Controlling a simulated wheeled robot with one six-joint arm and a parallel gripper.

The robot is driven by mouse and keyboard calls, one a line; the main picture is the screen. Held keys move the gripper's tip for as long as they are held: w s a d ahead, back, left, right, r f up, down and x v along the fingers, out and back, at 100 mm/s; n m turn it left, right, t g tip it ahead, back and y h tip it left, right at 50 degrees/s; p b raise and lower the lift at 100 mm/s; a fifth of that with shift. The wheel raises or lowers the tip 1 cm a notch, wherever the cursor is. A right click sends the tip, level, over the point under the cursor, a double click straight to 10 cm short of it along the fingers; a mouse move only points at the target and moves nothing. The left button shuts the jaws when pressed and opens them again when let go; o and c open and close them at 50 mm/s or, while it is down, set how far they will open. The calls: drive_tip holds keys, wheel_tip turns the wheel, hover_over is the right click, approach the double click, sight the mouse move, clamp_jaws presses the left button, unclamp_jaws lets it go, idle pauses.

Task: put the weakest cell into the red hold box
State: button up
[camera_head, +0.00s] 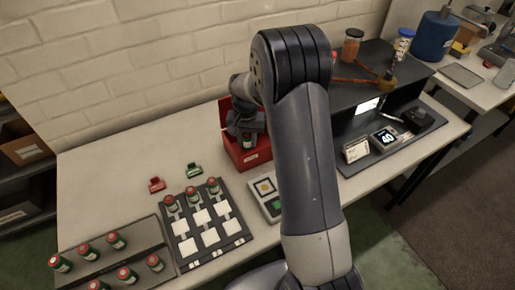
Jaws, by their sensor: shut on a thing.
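The red hold box (237,153) stands open on the table near the wall, left of my arm. My gripper (247,137) is over the box, pointing down, and is shut on a cell (248,143) with a green body. The cell is at or inside the box opening; I cannot tell whether it touches the bottom. Other green cells with red tops stand on a dark mat with white squares (206,251), in its back row. Several more lie or stand on a grey tray (161,230) at the front left. My arm hides part of the table.
A red clip-like piece (157,185) and a green one (194,170) lie behind the mat. The table's back left is clear.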

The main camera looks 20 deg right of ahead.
sight(246, 134)
drive_tip(key=shift+f+p, duration=0.45)
drive_tip(key=shift+f, duration=2.85)
drive_tip(key=shift+f, duration=0.25)
drive_tip(key=o, duration=1.1)
drive_tip(key=shift+r, duration=0.1)
wheel_tip(246, 134, up, 12)
drive_tip(key=shift+r+b, duration=0.15)
drive_tip(key=shift+b, duration=0.55)
